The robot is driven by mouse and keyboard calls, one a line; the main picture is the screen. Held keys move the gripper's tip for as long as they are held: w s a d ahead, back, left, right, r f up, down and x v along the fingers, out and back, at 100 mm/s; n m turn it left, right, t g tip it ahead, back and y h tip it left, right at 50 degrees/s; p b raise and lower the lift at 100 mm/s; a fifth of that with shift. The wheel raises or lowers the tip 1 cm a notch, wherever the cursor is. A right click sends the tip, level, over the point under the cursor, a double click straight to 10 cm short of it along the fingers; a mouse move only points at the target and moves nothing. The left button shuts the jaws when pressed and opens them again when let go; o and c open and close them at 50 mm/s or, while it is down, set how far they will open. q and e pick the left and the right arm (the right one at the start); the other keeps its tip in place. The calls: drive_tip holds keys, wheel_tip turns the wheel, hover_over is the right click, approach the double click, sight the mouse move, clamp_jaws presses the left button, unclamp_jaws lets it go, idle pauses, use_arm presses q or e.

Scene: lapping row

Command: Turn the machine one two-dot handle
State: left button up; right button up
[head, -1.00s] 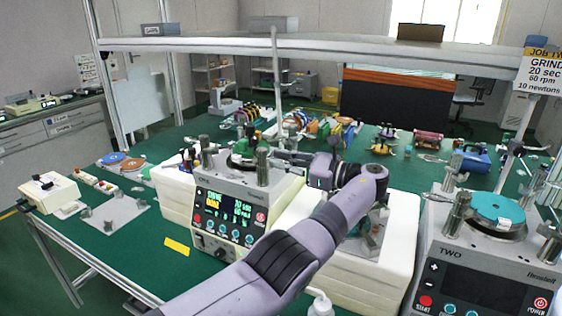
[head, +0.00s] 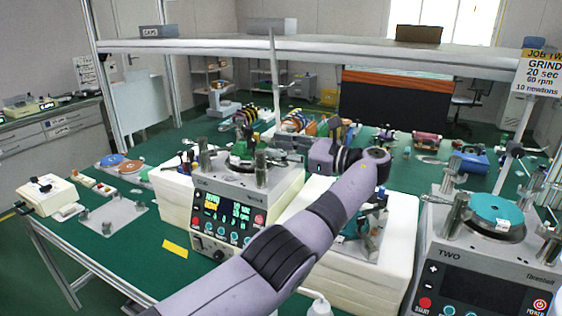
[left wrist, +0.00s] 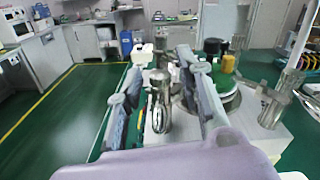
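Machine one (head: 235,205) is a grey bench unit with a lit screen, left of centre in the head view. Upright metal posts stand on its top, one at its left (head: 203,155) and one at its front right (head: 261,168). My left gripper (head: 285,143) reaches in from the right at the height of the machine's top. In the left wrist view the left gripper (left wrist: 160,68) has its fingers apart, with a metal post (left wrist: 160,100) showing between and beyond them. I cannot tell whether they touch it. No dot marks are readable. My right gripper is not in view.
Machine two (head: 480,265) stands at the right with a teal disc (head: 497,212) on top. An overhead shelf (head: 330,47) crosses above the table. A green-topped part (left wrist: 228,65) and another metal post (left wrist: 275,105) stand right of the fingers in the wrist view.

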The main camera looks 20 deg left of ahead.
use_arm(q)
wheel_tip(320, 180, up, 6)
drive_tip(key=shift+f, duration=0.2)
idle(0.5)
